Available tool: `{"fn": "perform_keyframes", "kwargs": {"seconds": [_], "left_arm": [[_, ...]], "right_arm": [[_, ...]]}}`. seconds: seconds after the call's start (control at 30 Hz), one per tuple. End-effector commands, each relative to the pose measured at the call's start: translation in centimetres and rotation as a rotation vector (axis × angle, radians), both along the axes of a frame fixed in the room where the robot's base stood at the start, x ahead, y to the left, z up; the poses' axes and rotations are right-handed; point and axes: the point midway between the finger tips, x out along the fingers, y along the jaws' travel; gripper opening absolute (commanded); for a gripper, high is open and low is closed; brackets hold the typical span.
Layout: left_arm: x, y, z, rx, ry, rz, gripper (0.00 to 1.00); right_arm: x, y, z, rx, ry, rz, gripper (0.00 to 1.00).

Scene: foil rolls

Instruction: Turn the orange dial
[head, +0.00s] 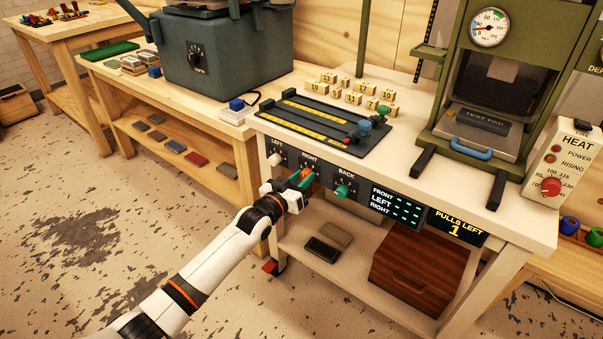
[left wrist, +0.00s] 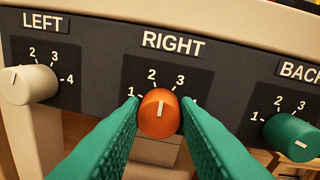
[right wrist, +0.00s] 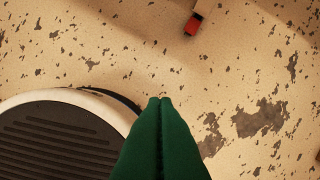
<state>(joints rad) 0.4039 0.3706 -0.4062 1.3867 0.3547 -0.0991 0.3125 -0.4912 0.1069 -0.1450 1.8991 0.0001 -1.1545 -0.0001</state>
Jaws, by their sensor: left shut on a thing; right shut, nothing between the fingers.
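The orange dial (left wrist: 158,114) sits under the RIGHT label on the dark front panel (left wrist: 105,62). Its white mark points nearly straight up, between 2 and 3. My left gripper (left wrist: 160,120) has a green finger on each side of the dial and is shut on it. In the head view the left gripper (head: 300,179) is at the cart's front edge and hides most of the dial. My right gripper (right wrist: 163,102) is shut and empty above the floor, outside the head view.
A white dial (left wrist: 30,85) under LEFT and a green dial (left wrist: 292,136) under BACK flank the orange one. A brown box (head: 425,270) stands on the lower shelf.

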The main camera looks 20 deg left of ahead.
Motion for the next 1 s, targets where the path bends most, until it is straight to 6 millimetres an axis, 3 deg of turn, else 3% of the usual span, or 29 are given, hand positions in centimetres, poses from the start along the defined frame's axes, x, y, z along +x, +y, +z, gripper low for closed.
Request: {"fn": "perform_keyframes", "kwargs": {"seconds": [0.2,0.4,1.0], "left_arm": [[0.0,0.1,0.2,-0.158,0.059,0.001,0.05],[0.0,0.1,0.1,-0.275,0.101,0.0,0.05],[0.1,0.2,0.0,-0.382,0.14,0.001,0.05]], "right_arm": [[-1.1,-0.1,-3.7,-0.003,0.025,0.004,0.0],[-1.9,-0.2,-5.5,-0.004,0.034,0.006,0.0],[-2.4,-0.3,-6.6,-0.005,0.04,0.007,0.0]]}}
